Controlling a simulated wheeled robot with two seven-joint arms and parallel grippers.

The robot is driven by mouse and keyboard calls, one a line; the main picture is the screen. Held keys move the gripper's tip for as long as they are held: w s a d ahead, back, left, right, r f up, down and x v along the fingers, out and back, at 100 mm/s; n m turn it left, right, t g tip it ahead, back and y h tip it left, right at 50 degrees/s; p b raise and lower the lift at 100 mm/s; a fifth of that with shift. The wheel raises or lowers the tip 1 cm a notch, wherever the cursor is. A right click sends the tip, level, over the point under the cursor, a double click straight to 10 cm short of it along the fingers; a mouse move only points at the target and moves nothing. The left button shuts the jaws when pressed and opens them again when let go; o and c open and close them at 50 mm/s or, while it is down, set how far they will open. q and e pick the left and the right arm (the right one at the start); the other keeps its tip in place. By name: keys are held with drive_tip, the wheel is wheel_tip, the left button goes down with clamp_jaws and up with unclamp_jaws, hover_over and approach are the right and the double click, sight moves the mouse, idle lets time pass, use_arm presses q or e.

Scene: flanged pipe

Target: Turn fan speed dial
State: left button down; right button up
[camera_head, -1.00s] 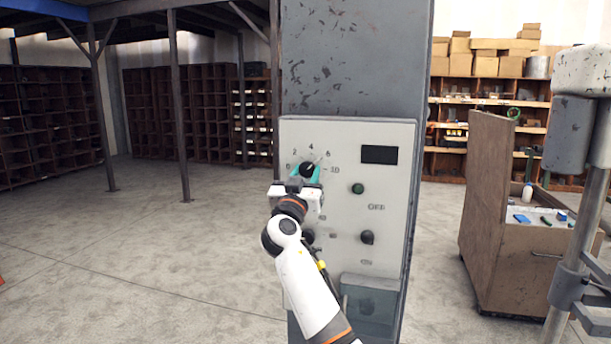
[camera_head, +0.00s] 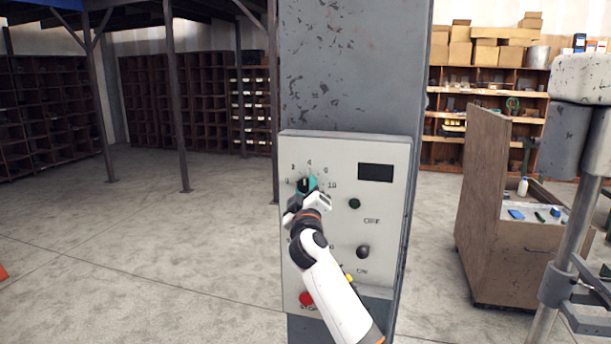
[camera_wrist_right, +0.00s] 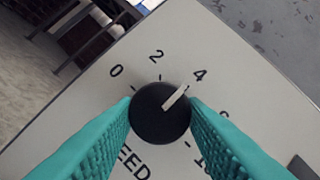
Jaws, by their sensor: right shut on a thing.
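The fan speed dial (camera_wrist_right: 158,113) is a round black knob with a white pointer. In the right wrist view its pointer aims near the 4. It also shows in the head view (camera_head: 306,184), partly hidden behind my gripper. It sits at the upper left of a pale control panel (camera_head: 335,255). My right gripper (camera_head: 307,187) has teal ribbed fingers, one on each side of the knob. In the right wrist view the fingers (camera_wrist_right: 160,122) are shut on it. My left gripper is not in view.
The panel is fixed to a grey column (camera_head: 355,70). It also carries a dark display (camera_head: 376,172), a green button (camera_head: 354,203), a dark switch (camera_head: 363,252) and a red button (camera_head: 306,299). A brown cabinet (camera_head: 520,255) and a metal stand (camera_head: 566,215) are at the right.

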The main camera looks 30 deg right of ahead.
drive_tip(key=n+y+p, duration=0.1)
drive_tip(key=n+p, duration=0.1)
drive_tip(key=p, duration=0.1)
drive_tip(key=r+n+y+p, duration=0.1)
drive_tip(key=n+p, duration=0.2)
drive_tip(key=shift+s+d+n, duration=0.1)
drive_tip(key=shift+n, duration=0.2)
drive_tip(key=shift+f+n+g+y+p, duration=0.15)
drive_tip(key=shift+n+g+y+p, duration=0.15)
drive_tip(key=shift+n+g+p, duration=0.45)
drive_tip(key=shift+n+y, duration=0.4)
drive_tip(key=shift+n, duration=0.65)
drive_tip(key=n+g, duration=0.1)
drive_tip(key=n, duration=0.2)
drive_tip(key=shift+g, duration=0.25)
drive_tip(key=n+g, duration=0.2)
drive_tip(key=n, duration=0.2)
drive_tip(key=shift+n, duration=0.4)
drive_tip(key=o, duration=1)
drive_tip(key=shift+r, duration=0.2)
drive_tip(key=shift+a, duration=0.2)
